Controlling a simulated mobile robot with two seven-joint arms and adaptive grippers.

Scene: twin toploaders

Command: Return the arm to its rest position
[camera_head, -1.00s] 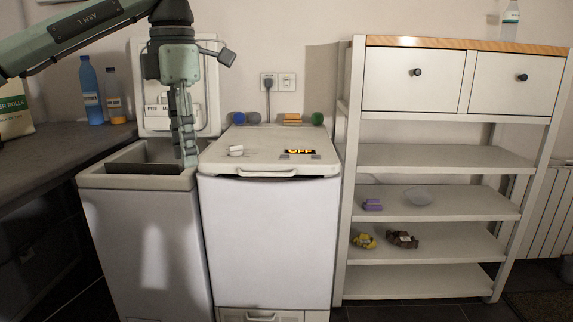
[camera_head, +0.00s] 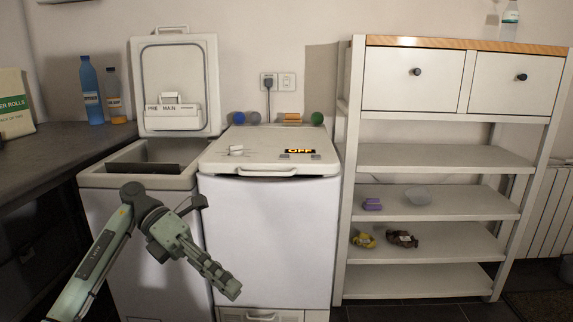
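My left arm comes in from the lower left, in front of the left toploader (camera_head: 145,245). My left gripper (camera_head: 232,290) points down and to the right, low in front of the washers and apart from them. Its fingers appear close together, seen from the side, and I cannot tell whether they are open or shut. I see nothing held in it. The left toploader's lid (camera_head: 180,85) stands raised, with a detergent drawer marked PRE and MAIN. The right toploader (camera_head: 268,235) has its lid closed. My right gripper is not in view.
A dark counter (camera_head: 50,160) with a blue bottle (camera_head: 91,90) and an orange-bottomed bottle (camera_head: 115,97) stands at left. A white shelf unit (camera_head: 430,200) with two drawers stands at right. Small items lie on its lower shelves. The floor shows at the bottom right.

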